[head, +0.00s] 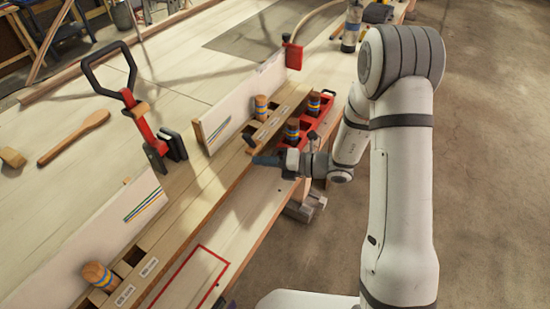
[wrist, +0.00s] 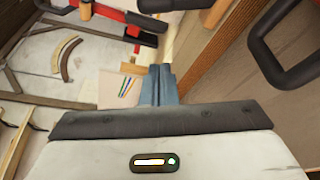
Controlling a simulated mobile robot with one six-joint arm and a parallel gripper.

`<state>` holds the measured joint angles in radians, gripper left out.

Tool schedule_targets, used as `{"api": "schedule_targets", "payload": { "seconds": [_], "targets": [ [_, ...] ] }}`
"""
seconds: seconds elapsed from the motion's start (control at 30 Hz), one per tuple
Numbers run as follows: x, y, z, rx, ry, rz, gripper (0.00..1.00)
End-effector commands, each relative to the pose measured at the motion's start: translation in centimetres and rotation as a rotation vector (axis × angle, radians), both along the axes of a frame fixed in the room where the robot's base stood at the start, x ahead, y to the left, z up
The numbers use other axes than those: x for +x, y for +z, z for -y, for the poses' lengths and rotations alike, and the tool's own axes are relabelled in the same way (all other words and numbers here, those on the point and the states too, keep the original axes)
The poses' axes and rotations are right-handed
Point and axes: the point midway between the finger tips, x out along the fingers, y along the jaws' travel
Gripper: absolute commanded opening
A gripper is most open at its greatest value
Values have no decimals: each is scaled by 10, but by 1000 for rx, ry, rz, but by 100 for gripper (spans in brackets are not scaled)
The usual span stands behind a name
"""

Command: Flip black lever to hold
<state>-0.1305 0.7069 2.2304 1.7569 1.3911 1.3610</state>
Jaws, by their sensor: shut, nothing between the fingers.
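A black loop handle (head: 108,62) rises, leaning, from a red clamp (head: 147,135) on the bench. A short dark piece (head: 248,140) sits by the slotted wooden rail, close to my gripper; I cannot tell which of these is the task's black lever. My gripper (head: 264,160) has its blue fingers together, empty, above the rail near the red block. The loop handle stands well to its left, apart from it. In the wrist view the shut fingers (wrist: 162,82) show at the centre, and a black loop (wrist: 285,45) shows at right. The small labels are unreadable.
Striped wooden pegs (head: 262,108) stand at the red block (head: 318,118); another peg (head: 100,276) stands at the near end. White boards (head: 105,235) line the rail. A wooden spoon (head: 75,138) lies left. A red outlined rectangle (head: 190,280) in front is clear.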

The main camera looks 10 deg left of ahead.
Motion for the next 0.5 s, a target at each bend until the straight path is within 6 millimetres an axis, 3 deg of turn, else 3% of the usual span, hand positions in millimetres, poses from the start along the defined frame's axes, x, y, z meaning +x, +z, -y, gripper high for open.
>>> {"api": "schedule_targets", "payload": {
  "seconds": [0.23,0.5],
  "targets": [
    [3,-6,-54,-1,5,0,0],
    [34,9,-39,-2,1,3,0]
  ]
}}
